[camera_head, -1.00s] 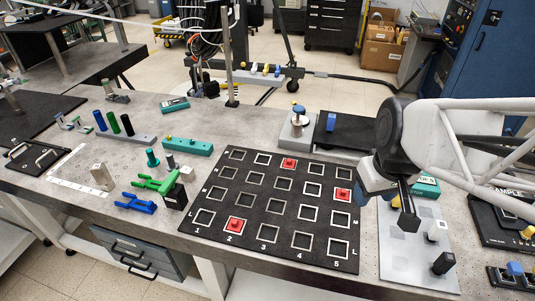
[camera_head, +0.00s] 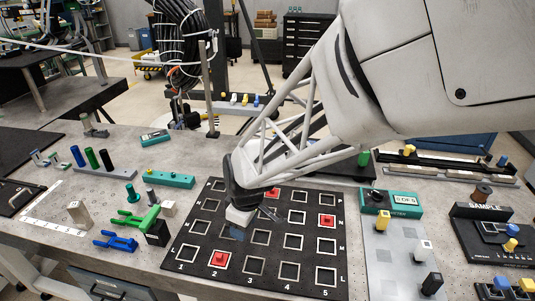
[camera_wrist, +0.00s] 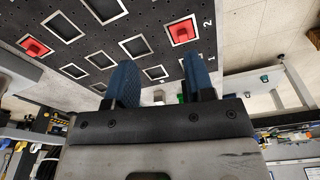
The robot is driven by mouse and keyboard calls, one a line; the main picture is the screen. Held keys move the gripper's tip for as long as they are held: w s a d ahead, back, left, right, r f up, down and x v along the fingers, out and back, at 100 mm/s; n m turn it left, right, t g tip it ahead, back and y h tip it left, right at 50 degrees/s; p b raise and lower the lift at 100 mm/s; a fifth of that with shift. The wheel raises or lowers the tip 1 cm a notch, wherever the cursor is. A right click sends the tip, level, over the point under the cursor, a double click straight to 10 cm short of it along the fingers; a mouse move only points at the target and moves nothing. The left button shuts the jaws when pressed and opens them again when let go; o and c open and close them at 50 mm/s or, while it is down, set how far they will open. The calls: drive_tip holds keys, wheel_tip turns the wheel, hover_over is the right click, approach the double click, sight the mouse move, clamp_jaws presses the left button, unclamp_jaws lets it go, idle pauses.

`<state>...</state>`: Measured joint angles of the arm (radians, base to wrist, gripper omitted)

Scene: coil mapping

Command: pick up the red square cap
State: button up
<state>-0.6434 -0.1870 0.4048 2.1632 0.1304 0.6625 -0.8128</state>
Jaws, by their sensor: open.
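Three red square caps sit in square frames on the black board (camera_head: 205,240): one near the front left (camera_head: 220,260) by the label 2, one at the right (camera_head: 327,220), one at the back (camera_head: 272,194), partly hidden by my arm. My gripper (camera_head: 250,226) is above the board's middle-left, behind the front-left cap. In the wrist view my gripper (camera_wrist: 160,85) is open, its two blue fingers apart with no cap between them. That view shows the front-left cap (camera_wrist: 183,31) beyond the fingers and another red cap (camera_wrist: 35,46) at upper left.
A green forked part (camera_head: 140,218) and a blue one (camera_head: 115,242) lie left of the board, near a black block (camera_head: 157,233). A grey panel with a yellow block (camera_head: 382,218) is at the right. My arm covers the back of the board.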

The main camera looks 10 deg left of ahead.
sight(219, 255)
drive_tip(key=s+a+f+n, duration=0.1)
drive_tip(key=a+f+n, duration=0.1)
drive_tip(key=a+f, duration=0.2)
drive_tip(key=shift+s+a+f, duration=0.2)
drive_tip(key=shift+s+a, duration=0.1)
drive_tip(key=shift+a, duration=0.95)
drive_tip(key=shift+f, duration=0.1)
drive_tip(key=shift+a+f, duration=0.1)
drive_tip(key=shift+f, duration=1.1)
drive_tip(key=shift+f, duration=0.1)
drive_tip(key=shift+s+a+f, duration=0.1)
drive_tip(key=shift+a+f, duration=0.05)
drive_tip(key=shift+f, duration=1.1)
drive_tip(key=shift+a+f, duration=0.15)
drive_tip(key=shift+f, duration=1.05)
clamp_jaws()
